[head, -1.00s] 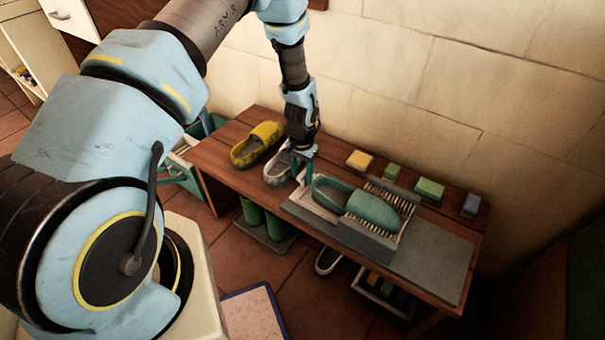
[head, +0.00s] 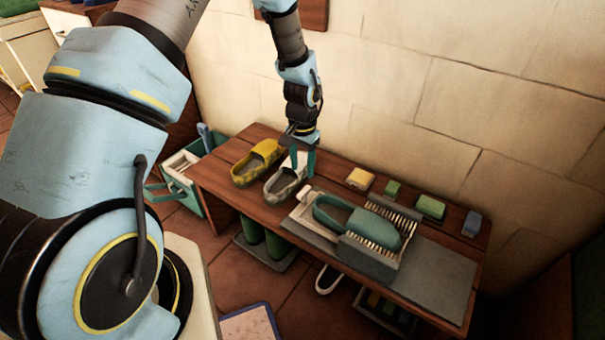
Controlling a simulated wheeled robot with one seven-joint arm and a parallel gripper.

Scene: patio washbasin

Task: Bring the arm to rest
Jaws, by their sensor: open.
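My arm reaches over a wooden bench (head: 222,177) in the head view. My gripper (head: 302,170) points down with its teal fingers apart and nothing between them. It is above the bench, by the grey-white clog (head: 283,187) and behind the left end of the brush tray (head: 300,209). A teal clog (head: 372,228) lies in the tray among the bristles, apart from my gripper. Whether a fingertip touches the grey-white clog I cannot tell.
A yellow clog (head: 258,163) stands left of the grey-white one. Several sponges or blocks, including a yellow one (head: 360,179) and a blue one (head: 472,224), line the wall side. Green boots (head: 276,244) stand below the bench. A teal crate (head: 186,163) is at its left.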

